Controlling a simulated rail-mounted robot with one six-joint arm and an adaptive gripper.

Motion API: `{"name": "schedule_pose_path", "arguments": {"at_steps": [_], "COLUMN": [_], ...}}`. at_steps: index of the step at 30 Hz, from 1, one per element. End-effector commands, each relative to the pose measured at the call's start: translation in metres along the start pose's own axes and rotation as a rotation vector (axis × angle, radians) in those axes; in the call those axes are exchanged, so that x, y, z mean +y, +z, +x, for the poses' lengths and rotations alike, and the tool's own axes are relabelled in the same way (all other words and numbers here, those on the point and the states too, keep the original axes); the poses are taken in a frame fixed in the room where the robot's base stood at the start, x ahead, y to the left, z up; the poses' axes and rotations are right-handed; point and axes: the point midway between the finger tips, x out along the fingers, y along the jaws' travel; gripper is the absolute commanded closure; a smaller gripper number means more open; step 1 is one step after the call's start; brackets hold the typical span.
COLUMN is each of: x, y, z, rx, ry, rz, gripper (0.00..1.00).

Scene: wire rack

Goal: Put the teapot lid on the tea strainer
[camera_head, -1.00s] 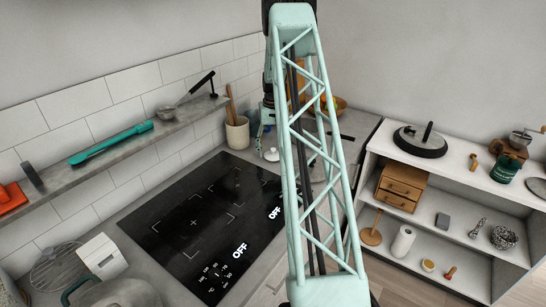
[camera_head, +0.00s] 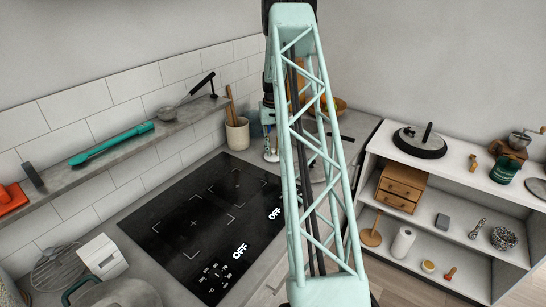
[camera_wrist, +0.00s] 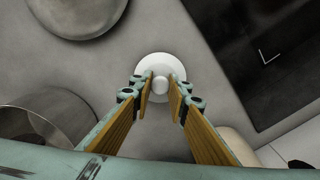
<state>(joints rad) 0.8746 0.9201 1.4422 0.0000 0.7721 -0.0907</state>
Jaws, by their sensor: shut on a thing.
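The white round teapot lid (camera_wrist: 158,60) with a small knob is straight below my gripper in the wrist view. My gripper (camera_wrist: 161,84) is shut on the lid, its two fingers on either side of the knob. In the head view the lid (camera_head: 271,157) shows at the far end of the counter beside the cooktop, just under my gripper (camera_head: 269,146). My arm's lattice link hides part of that area. Whether the lid touches the counter is unclear.
A round metal vessel (camera_wrist: 78,12) and a shiny cylindrical container (camera_wrist: 45,122) stand left of the lid in the wrist view. The black cooktop (camera_head: 190,235) is beside it. A utensil holder (camera_head: 237,133) stands against the wall. A wall shelf (camera_head: 110,155) runs above the counter.

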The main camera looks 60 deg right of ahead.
Motion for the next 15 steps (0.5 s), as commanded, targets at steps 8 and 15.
{"name": "schedule_pose_path", "arguments": {"at_steps": [8,15], "x": [-0.0009,-0.001], "y": [0.0081,0.0091], "z": [0.0114,0.0076], "rx": [-0.019,-0.021], "ry": [-0.002,-0.002], "rz": [0.0,0.0], "gripper": [1.0,1.0]}}
